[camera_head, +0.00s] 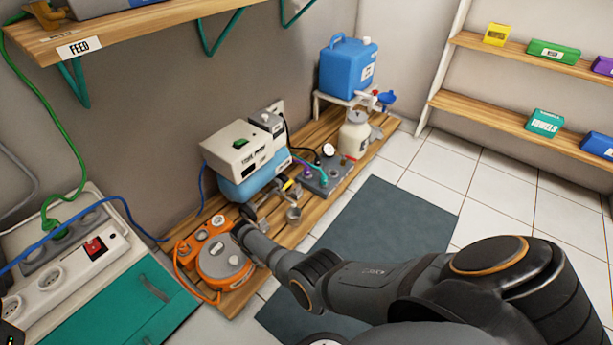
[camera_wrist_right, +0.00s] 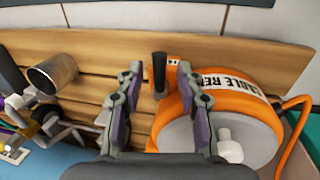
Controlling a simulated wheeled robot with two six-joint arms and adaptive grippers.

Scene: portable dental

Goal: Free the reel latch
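The orange cable reel (camera_head: 222,262) lies on the low wooden pallet in the head view, with a grey disc and an orange cord. In the right wrist view its orange body with the label (camera_wrist_right: 228,83) is at the right. A dark upright lever (camera_wrist_right: 159,72), which looks like the reel latch, stands on the orange housing. My right gripper (camera_wrist_right: 160,92) is open, with one finger on each side of the lever in the picture. I cannot tell whether either finger touches it. In the head view the right arm covers part of the reel's right side. My left gripper is not in view.
A grey and blue machine (camera_head: 246,158) stands behind the reel on the pallet. A metal cup (camera_wrist_right: 52,74) is left of the gripper in the wrist view. A teal cabinet (camera_head: 130,310) with power sockets is at left. A dark mat (camera_head: 385,220) lies on clear floor.

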